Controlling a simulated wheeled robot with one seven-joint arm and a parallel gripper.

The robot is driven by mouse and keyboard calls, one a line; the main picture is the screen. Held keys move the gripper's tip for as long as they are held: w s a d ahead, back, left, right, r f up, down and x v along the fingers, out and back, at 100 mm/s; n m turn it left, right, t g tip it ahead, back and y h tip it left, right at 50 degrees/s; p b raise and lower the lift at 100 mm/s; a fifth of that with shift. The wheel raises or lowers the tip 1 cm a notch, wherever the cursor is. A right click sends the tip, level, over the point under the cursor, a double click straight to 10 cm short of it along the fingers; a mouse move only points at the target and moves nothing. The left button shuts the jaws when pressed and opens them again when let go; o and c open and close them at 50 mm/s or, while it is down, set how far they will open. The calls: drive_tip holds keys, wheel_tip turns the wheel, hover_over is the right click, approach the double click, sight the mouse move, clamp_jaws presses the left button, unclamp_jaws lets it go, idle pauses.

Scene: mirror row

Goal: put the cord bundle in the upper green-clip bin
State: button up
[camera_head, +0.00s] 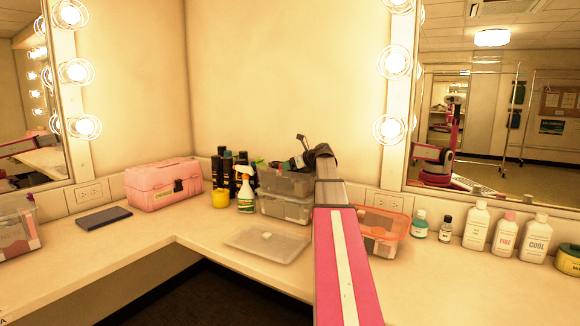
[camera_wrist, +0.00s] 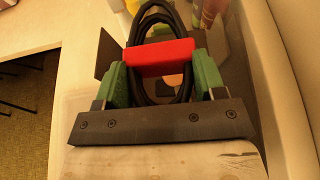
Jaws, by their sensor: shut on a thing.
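The cord bundle (camera_wrist: 160,20) is a loop of black cord with a red band around its middle, in the wrist view. My gripper (camera_wrist: 162,80) has green finger pads, shut on the bundle from both sides of the red band. In the head view my gripper (camera_head: 312,156) is small and dark, close above the right part of the upper bin (camera_head: 283,183). This grey see-through bin is stacked on a similar lower bin (camera_head: 284,208). Something dark green shows at the upper bin's rim; I cannot tell if it is a clip. My arm hides the stack's right side.
A clear lid (camera_head: 267,245) lies flat in front of the stack. A spray bottle (camera_head: 245,192), a yellow cup (camera_head: 220,199) and dark cans stand left. An orange-rimmed container (camera_head: 382,228) and several bottles stand right. A pink case (camera_head: 162,184) is farther left.

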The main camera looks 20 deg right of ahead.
drive_tip(key=shift+f, duration=0.65)
drive_tip(key=o, duration=1)
drive_tip(key=shift+r, duration=0.15)
drive_tip(key=shift+r, duration=0.3)
drive_tip(key=v, duration=1.2)
drive_tip(key=shift+r, duration=0.3)
